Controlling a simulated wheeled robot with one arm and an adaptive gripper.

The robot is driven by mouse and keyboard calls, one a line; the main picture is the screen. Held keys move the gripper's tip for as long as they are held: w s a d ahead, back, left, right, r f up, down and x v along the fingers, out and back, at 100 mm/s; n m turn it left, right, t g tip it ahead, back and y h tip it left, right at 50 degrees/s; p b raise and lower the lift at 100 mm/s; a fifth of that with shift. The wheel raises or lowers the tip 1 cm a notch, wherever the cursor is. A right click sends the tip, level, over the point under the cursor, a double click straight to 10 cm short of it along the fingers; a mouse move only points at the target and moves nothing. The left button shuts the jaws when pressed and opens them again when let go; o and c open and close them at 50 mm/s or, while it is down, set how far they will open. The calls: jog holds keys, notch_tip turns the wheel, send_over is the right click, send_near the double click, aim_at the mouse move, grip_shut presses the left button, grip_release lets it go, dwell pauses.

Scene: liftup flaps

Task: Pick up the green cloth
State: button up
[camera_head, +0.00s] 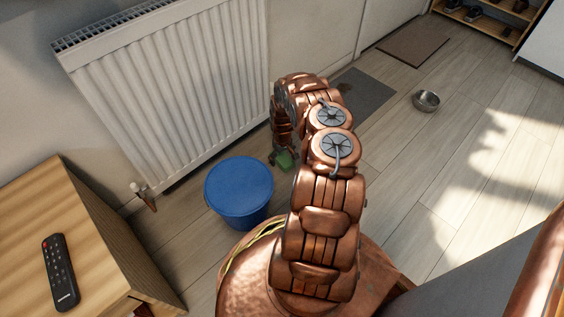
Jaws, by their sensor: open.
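The green cloth (286,160) shows as a small patch low by the floor, just right of the blue bucket and in front of the radiator. My arm and gripper hide much of it. My gripper (281,156) points down at the cloth from above, with its dark fingertips around the visible patch. It is open. I cannot tell whether the fingers touch the cloth.
The blue bucket (239,188) stands close left of my gripper. The white radiator (170,85) is behind it. A wooden cabinet (100,235) with a remote (61,271) is at left. A grey mat (362,98) and metal bowl (426,101) lie farther right; the floor there is clear.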

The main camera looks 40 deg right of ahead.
aim_at(282, 157)
jog(key=shift+f, duration=0.15)
jog(key=c, duration=1.2)
jog(key=shift+w+r+p, duration=0.1)
jog(key=shift+r+p, duration=0.35)
jog(key=shift+r, duration=0.1)
notch_tip(282, 157, up, 3)
jog(key=shift+d+f+p, duration=0.1)
jog(key=shift+f+p, duration=0.05)
jog(key=shift+p, duration=0.75)
jog(key=s+a+p, duration=0.3)
jog(key=s+a+r+p, duration=0.1)
jog(key=s+a+p, duration=0.1)
jog(key=s+a, duration=0.1)
jog(key=s+a+p, duration=0.3)
jog(key=s+a, duration=0.1)
jog(key=shift+a+r+p, duration=0.2)
jog(key=shift+r+p, duration=0.1)
jog(key=shift+s+a+f+p, duration=0.15)
jog(key=shift+s+a+p, duration=0.4)
jog(key=shift+a+p, duration=0.15)
